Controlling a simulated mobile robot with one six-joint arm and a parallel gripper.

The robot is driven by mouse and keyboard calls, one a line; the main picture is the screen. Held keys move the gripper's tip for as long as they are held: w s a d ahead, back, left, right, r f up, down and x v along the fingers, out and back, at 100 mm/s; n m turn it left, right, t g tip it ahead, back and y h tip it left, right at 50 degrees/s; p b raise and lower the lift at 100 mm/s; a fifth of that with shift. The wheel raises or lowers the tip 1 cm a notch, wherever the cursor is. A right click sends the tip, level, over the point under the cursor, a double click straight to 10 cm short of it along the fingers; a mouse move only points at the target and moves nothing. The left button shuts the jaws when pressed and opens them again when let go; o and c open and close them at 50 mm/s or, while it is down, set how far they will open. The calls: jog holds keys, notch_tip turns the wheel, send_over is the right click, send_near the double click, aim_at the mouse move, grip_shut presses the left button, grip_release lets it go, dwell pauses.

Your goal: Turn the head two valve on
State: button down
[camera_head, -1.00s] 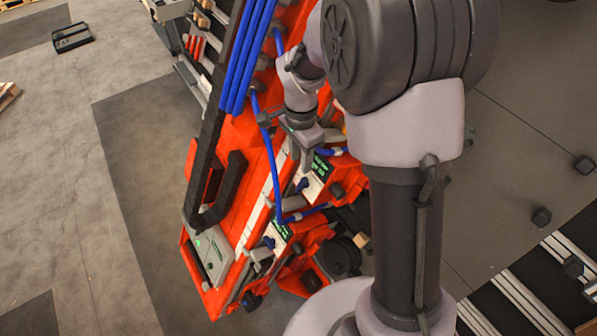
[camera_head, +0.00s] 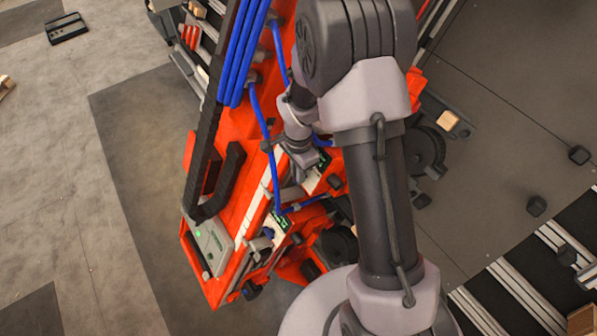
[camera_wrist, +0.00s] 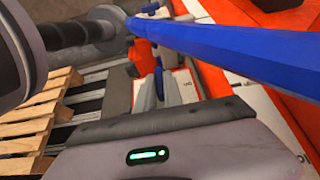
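Two small white panels with green-on-black labels sit on the orange gantry's side: an upper panel (camera_head: 316,178) and a lower panel (camera_head: 277,222). The label text is too small to read, so I cannot tell which is head two. A dark knob-like part and a grey fitting (camera_head: 261,244) show beside the lower panel. The upper panel's valve is largely hidden by my gripper. My gripper (camera_head: 301,172) hangs just above and left of the upper panel. Contact cannot be made out.
Blue hoses (camera_head: 265,130) run down past my wrist, and one crosses close in the wrist view (camera_wrist: 230,50). A grey control box (camera_head: 211,247) with a green light sits at the gantry's lower end. Conveyor rails (camera_head: 505,290) lie lower right.

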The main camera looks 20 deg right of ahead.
jog(key=shift+w+r+n+g+p, duration=0.15)
jog(key=shift+n+g+p, duration=0.15)
jog(key=shift+g+p, duration=0.25)
jog(key=shift+w+a+f+n+g+h, duration=0.1)
jog(key=shift+n+g+h, duration=0.3)
jog(key=shift+g, duration=0.25)
jog(key=shift+w+f+n+g+h, duration=0.1)
jog(key=shift+n+g+h, duration=0.3)
jog(key=shift+g, duration=0.2)
jog(key=shift+s, duration=0.1)
jog(key=c, duration=1.5)
grip_release()
jog(key=shift+o, duration=0.2)
